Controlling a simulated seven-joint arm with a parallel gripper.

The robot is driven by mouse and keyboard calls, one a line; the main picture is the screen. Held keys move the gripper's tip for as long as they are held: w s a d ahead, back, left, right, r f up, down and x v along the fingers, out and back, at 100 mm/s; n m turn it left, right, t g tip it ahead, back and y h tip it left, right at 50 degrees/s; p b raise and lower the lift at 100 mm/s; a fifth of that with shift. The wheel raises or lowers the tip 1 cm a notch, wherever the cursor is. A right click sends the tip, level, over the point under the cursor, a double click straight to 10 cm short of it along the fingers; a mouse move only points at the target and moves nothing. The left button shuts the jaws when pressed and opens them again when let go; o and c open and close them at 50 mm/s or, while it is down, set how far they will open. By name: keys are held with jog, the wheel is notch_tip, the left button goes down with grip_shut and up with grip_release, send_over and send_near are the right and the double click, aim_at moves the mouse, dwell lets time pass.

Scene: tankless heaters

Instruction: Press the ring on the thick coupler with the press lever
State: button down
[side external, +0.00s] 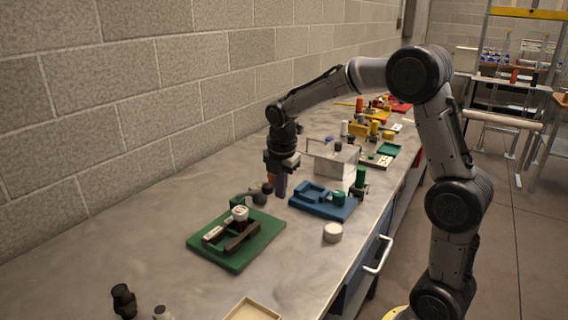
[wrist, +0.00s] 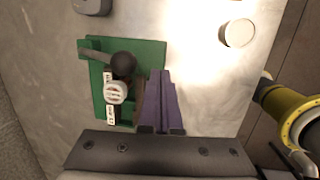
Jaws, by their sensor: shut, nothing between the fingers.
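A green board (side external: 262,243) lies on the metal bench with a dark fixture on it; it also shows in the wrist view (wrist: 98,98). A white round piece (side external: 240,213), likely the thick coupler or its ring, stands in the fixture; it also shows in the wrist view (wrist: 116,93). A grey lever (wrist: 96,54) with a black ball knob (wrist: 123,65) reaches over the board's back end. My gripper (side external: 280,195) has purple fingers, shut together and empty, beside the knob above the bench.
A blue tray board (side external: 322,200) with a green part stands close right of my gripper. A white disc (side external: 332,232) lies near the bench's front edge. A metal box (side external: 332,158) stands behind. Black fittings (side external: 124,301) and a cream tray (side external: 252,310) are in front.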

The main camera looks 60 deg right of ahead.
jog(key=s+v, duration=0.1)
jog(key=v, duration=0.8)
jog(key=shift+s+r, duration=0.2)
jog(key=shift+s, duration=0.1)
jog(key=s+a+r+m+t, duration=0.1)
jog(key=s+a+r+m, duration=0.15)
jog(key=s, duration=0.35)
jog(key=s+a+r+m+t, duration=0.1)
jog(key=s+a+r+t, duration=0.1)
jog(key=s+a, duration=0.3)
jog(key=s+a+f+m+y, duration=0.2)
jog(key=s+f+m, duration=0.6)
jog(key=m, duration=0.6)
jog(key=shift+s+a+t, duration=0.35)
jog(key=shift+s+t, duration=0.05)
jog(key=shift+s, duration=0.8)
